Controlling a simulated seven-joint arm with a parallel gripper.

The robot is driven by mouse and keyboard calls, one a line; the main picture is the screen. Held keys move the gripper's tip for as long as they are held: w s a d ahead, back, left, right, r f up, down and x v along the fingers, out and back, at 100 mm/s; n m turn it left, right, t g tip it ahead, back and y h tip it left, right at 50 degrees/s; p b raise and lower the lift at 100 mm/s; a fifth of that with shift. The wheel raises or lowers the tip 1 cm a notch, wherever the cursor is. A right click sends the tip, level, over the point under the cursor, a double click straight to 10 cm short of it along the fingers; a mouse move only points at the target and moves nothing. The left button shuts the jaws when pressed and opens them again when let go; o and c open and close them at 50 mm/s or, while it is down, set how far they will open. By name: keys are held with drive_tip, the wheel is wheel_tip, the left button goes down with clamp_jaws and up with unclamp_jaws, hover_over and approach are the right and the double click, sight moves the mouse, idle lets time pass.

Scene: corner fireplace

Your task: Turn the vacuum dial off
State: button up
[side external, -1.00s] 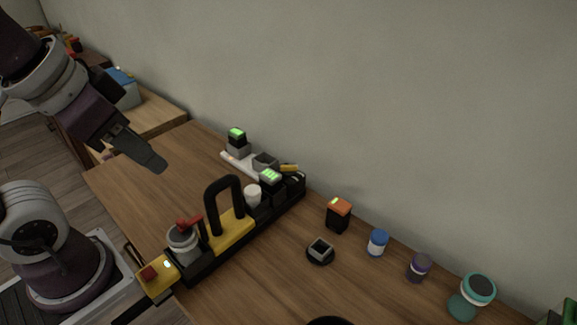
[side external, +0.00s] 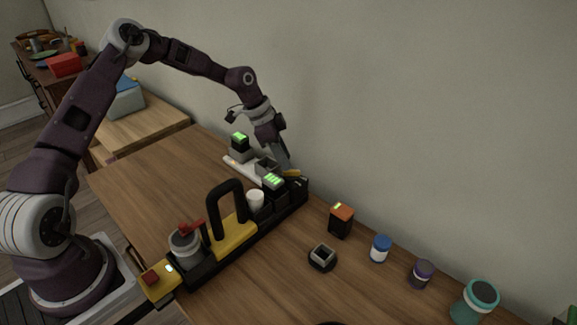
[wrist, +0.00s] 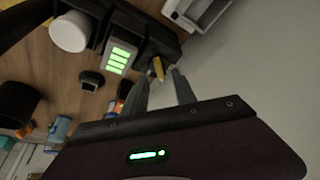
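A black toolbox-like caddy (side external: 208,263) with a tall black handle lies diagonally on the table. A small yellow knob or lever (side external: 292,173) sits at its far end; it also shows in the wrist view (wrist: 157,69). A red handle (side external: 190,229) sits on a grey cylinder at the near end. No label shows which one is the vacuum dial. My gripper (side external: 285,169) points down at the yellow piece. In the wrist view its fingers (wrist: 160,80) are apart, with the yellow piece just beyond or between the tips; contact is unclear.
A block with a green display (side external: 273,182) and a white cup (side external: 255,201) stand close to my gripper. A white strip with a charger-like block (side external: 239,147) lies behind, near the wall. An orange-topped block (side external: 341,220) and several jars are to the right. The left table area is clear.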

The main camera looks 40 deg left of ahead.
sight(291, 171)
drive_tip(key=x, duration=0.3)
drive_tip(key=shift+w+d+f, duration=0.1)
drive_tip(key=shift+f, duration=0.2)
drive_tip(key=shift+c, duration=0.2)
clamp_jaws()
drive_tip(key=n+y, duration=0.1)
drive_tip(key=n, duration=0.3)
drive_tip(key=shift+d+n+t+y, duration=0.2)
drive_tip(key=shift+n+t+y, duration=0.1)
drive_tip(key=shift+t+y, duration=0.1)
drive_tip(key=shift+d+n+y, duration=0.15)
drive_tip(key=shift+n+y, duration=0.55)
drive_tip(key=shift+n, duration=1.6)
